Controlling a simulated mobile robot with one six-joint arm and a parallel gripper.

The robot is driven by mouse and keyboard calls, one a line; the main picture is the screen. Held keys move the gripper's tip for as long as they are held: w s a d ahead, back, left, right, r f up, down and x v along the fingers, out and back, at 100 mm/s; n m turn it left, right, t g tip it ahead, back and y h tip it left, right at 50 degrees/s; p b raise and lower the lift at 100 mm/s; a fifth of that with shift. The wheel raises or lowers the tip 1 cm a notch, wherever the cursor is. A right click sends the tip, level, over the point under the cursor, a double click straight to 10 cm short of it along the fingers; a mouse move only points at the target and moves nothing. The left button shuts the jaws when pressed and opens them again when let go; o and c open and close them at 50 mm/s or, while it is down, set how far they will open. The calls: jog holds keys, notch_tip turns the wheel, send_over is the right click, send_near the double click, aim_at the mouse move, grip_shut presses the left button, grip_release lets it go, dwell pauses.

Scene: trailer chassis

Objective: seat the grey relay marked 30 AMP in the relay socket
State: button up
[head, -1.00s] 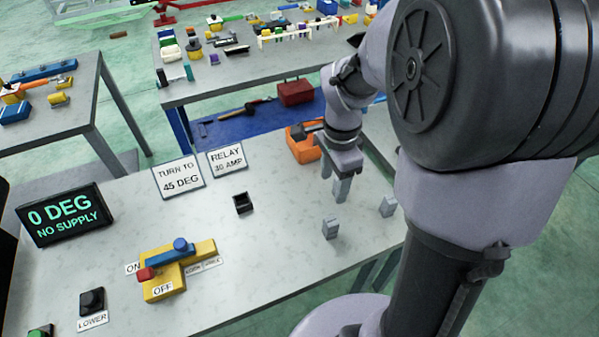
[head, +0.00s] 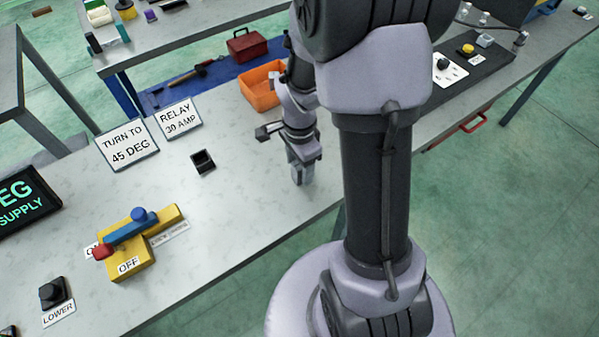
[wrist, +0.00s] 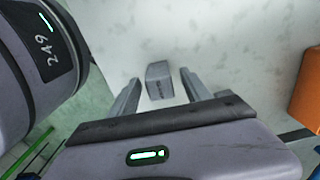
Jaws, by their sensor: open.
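A grey relay (wrist: 157,72) stands on the bench between the tips of my gripper's two fingers in the wrist view. Marking on its side is too small to read. My gripper (wrist: 160,78) is open, with a gap on each side of the relay. In the head view my gripper (head: 301,172) points down at the bench near its right edge. The fingers and relay overlap there and are hard to tell apart. The black relay socket (head: 203,162) sits on the bench to the left of my gripper and looks empty.
Signs (head: 127,146) stand behind the socket. A yellow fixture with a blue handle (head: 132,228) and a black button (head: 52,292) lie front left. An orange bin (head: 262,88) is behind my gripper. The bench between socket and gripper is clear.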

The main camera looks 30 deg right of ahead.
grip_shut()
